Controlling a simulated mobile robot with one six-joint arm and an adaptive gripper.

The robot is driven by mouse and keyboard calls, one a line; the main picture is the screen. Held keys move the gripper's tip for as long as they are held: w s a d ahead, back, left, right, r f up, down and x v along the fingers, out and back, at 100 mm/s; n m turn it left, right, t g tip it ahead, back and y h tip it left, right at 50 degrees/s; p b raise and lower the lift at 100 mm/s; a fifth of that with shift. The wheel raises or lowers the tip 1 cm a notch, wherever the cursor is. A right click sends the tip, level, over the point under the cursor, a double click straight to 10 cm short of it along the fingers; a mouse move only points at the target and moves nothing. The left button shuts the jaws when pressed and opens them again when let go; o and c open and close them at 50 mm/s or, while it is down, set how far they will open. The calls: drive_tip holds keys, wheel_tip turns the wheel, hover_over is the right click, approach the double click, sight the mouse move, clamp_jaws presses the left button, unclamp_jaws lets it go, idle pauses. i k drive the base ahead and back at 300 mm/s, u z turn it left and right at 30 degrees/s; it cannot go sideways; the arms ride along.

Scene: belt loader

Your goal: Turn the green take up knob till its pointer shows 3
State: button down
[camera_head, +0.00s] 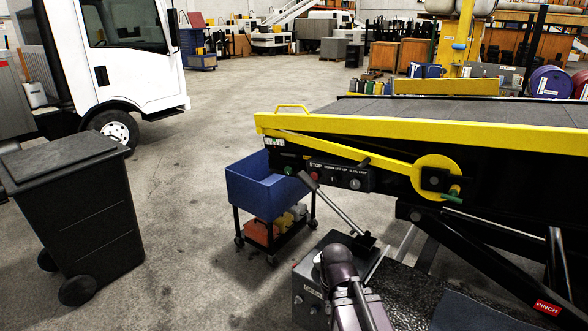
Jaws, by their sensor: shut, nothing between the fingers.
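A small round green knob (288,170) sits at the left end of the black control panel (345,180), left of the red STOP button (314,175). It is too small here to read any pointer or number. A green handle (452,198) sticks out beside the yellow disc (437,177) on the loader's side. I cannot tell from this view which green part is the take up knob. Purple-grey links of my arm show at the bottom middle, below the panel. My gripper cannot be made out.
The belt loader's yellow rail (420,130) runs across the right. A blue bin cart (262,188) stands left of the panel. A grey lever (340,212) slants up towards the panel. A black wheeled bin (75,215) and white truck (130,50) are left, with open floor between.

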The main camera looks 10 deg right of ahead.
sight(288, 170)
drive_tip(key=i, duration=0.2)
drive_tip(key=u, duration=0.1)
drive_tip(key=k, duration=0.7)
drive_tip(key=u, duration=0.5)
drive_tip(key=i, duration=1.85)
drive_tip(key=z, duration=0.3)
